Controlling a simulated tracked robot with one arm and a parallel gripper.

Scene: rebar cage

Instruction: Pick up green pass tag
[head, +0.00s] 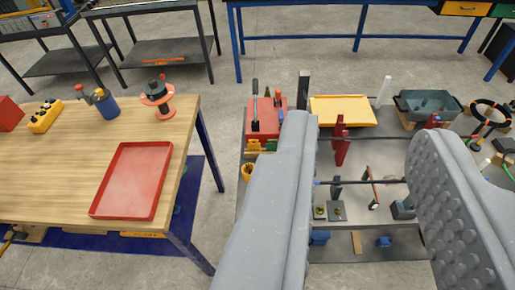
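My gripper (362,132) is open, its two grey fingers wide apart in the foreground, the right one with a studded inner face. Nothing is held between them. Several small coloured pieces sit at the front of a red box, left of the left fingertip. One is a small yellow-green piece (270,145), beside an orange one (254,145). They are too small for me to tell whether either is the green pass tag. No other clear green tag shows. The left finger hides part of the grey work surface.
The grey work surface (385,160) holds the red box (265,108), a yellow tray (343,110), a grey bin (425,105), red clamp-like parts and rods. A wooden table (60,170) with a red tray (132,180) stands left. Floor shows between them.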

